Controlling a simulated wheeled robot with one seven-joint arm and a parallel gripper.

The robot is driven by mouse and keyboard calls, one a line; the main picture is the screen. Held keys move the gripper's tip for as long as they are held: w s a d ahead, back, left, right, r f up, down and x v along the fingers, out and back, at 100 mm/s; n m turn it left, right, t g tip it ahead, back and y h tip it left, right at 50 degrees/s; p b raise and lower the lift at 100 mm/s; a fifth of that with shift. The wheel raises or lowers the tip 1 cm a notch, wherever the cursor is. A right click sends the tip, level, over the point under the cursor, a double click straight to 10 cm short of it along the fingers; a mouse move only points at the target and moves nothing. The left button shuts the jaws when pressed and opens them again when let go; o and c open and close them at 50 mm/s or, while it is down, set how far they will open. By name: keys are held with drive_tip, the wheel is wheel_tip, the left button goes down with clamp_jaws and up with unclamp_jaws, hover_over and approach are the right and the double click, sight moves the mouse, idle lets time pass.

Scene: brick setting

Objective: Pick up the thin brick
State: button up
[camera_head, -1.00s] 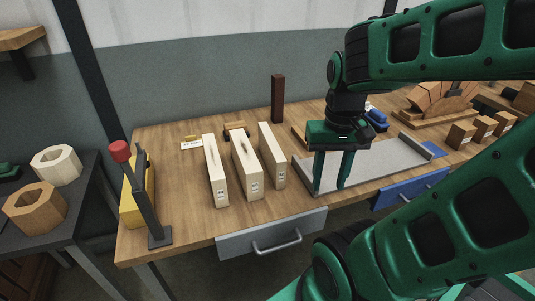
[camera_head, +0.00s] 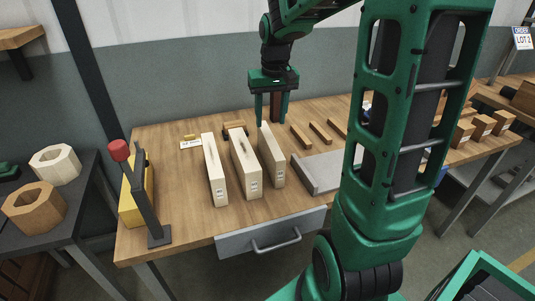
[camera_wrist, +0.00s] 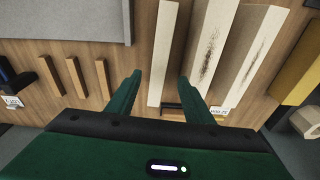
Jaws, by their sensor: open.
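Three long pale bricks stand on edge side by side on the wooden table: a left brick (camera_head: 214,172), a middle brick (camera_head: 246,165) and a right brick (camera_head: 272,158). In the wrist view the thin brick (camera_wrist: 163,50) looks narrowest; it appears to be the right one in the head view. The other two also show in the wrist view (camera_wrist: 207,50) (camera_wrist: 252,50). My gripper (camera_head: 270,121) is open and empty, above the far end of the right brick. In the wrist view its fingers (camera_wrist: 160,76) lie to either side of the thin brick's line. I cannot tell their height above it.
Small brown bars (camera_head: 301,136) and a grey tray (camera_head: 312,175) lie to the right. A yellow block (camera_head: 132,200) and a red-knobbed lever (camera_head: 119,151) stand at the left.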

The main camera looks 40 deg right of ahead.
sight(270, 138)
drive_tip(key=shift+w+d+f, duration=0.1)
drive_tip(key=shift+w+f, duration=0.1)
drive_tip(key=shift+f, duration=1.4)
drive_tip(key=shift+w+d+f, duration=0.1)
drive_tip(key=shift+w+f, duration=0.05)
drive_tip(key=shift+f, duration=1.4)
drive_tip(key=shift+w+d+f, duration=0.1)
drive_tip(key=shift+w+f, duration=0.1)
drive_tip(key=shift+f, duration=1.4)
clamp_jaws()
